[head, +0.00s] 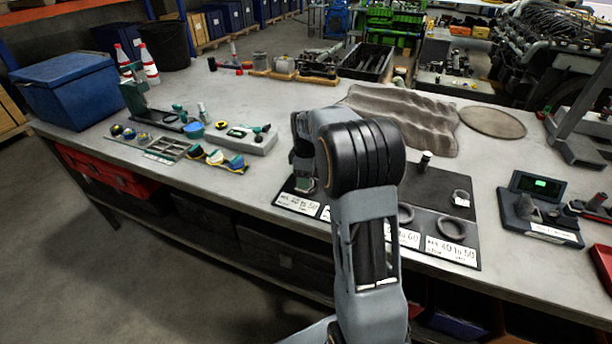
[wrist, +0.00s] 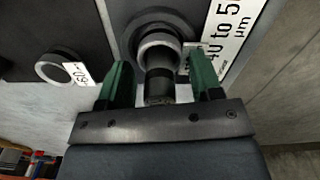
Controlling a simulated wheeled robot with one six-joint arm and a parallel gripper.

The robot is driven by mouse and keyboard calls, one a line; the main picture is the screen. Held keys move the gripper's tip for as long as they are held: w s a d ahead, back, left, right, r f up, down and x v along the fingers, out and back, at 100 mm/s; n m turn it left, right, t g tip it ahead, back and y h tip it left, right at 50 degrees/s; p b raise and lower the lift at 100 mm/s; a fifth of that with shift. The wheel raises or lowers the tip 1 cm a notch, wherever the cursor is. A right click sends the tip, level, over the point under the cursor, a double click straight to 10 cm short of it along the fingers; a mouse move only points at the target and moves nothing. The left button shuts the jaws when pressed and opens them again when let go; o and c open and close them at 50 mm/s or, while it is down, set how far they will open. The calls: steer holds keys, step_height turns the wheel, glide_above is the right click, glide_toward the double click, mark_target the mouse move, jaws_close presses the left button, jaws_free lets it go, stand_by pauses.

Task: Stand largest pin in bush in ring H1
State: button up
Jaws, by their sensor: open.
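My gripper (wrist: 160,62) is open in the wrist view, one green finger on each side of an upright dark cylinder (wrist: 158,92). A pale round rim, like a bush (wrist: 160,42), shows just beyond the cylinder, within a black ring (wrist: 128,22). I cannot tell whether the cylinder stands inside it or whether the fingers touch it. A label beside the ring reads "40 to 50 µm"; the ring's name is not readable. In the head view my arm hides most of this spot. A small dark cylinder (head: 425,159) stands farther back on the black mat (head: 434,186).
A tagged ring (wrist: 54,68) lies left in the wrist view. In the head view, rings (head: 451,229) with labels lie on the mat's right part, a gauge with a green display (head: 541,184) stands farther right, and trays (head: 185,148) of parts lie left.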

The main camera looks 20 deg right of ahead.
step_height(320, 180, up, 14)
steer(key=shift+p, duration=0.3)
stand_by(0.4)
steer(key=shift+f, duration=0.1)
stand_by(0.4)
